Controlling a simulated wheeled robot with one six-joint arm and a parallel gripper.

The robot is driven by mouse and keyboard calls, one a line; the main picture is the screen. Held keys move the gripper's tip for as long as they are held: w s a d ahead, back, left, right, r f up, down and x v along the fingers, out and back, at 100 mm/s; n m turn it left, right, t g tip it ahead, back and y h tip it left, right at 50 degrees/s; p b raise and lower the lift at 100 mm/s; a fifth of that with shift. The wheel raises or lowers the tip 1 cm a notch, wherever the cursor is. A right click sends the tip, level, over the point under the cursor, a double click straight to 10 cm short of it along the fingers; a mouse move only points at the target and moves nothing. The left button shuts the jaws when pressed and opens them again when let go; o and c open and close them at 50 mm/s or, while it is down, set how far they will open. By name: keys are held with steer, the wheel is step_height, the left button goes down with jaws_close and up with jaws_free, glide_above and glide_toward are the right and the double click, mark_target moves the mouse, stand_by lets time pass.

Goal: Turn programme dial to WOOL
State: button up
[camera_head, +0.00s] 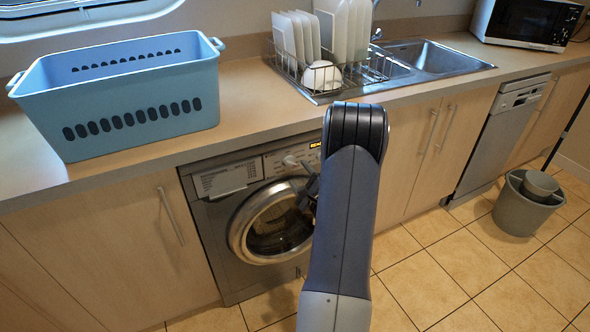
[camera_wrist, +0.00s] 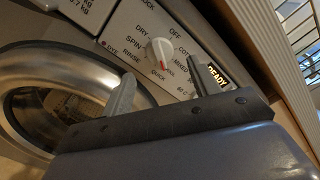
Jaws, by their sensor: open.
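The programme dial (camera_wrist: 158,48) is a white round knob with a red mark on its lower side, on the washing machine's light panel. The red mark points down toward the QUICK label; the WOOL label cannot be read clearly. The dial also shows in the head view (camera_head: 290,161). My gripper (camera_wrist: 160,71) is open and empty, its two grey fingers apart. In the wrist view the dial appears between and just beyond the fingertips, with no contact visible. In the head view my gripper (camera_head: 308,190) is in front of the machine, partly hidden by my arm.
The washing machine (camera_head: 213,235) has a round glass door (camera_head: 272,222) below the panel. A lit display (camera_wrist: 217,76) reads READY, beside the right finger. The worktop (camera_head: 245,88) overhangs the panel. A blue basket (camera_head: 125,95) and dish rack (camera_head: 325,92) stand on it.

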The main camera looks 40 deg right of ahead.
mark_target(292, 165)
steer(key=v, duration=0.5)
steer(key=shift+s+a, duration=0.1)
steer(key=shift+s, duration=0.3)
steer(key=x, duration=1.1)
steer(key=shift+w, duration=0.1)
steer(key=shift+s+a, duration=0.1)
steer(key=shift+s, duration=0.15)
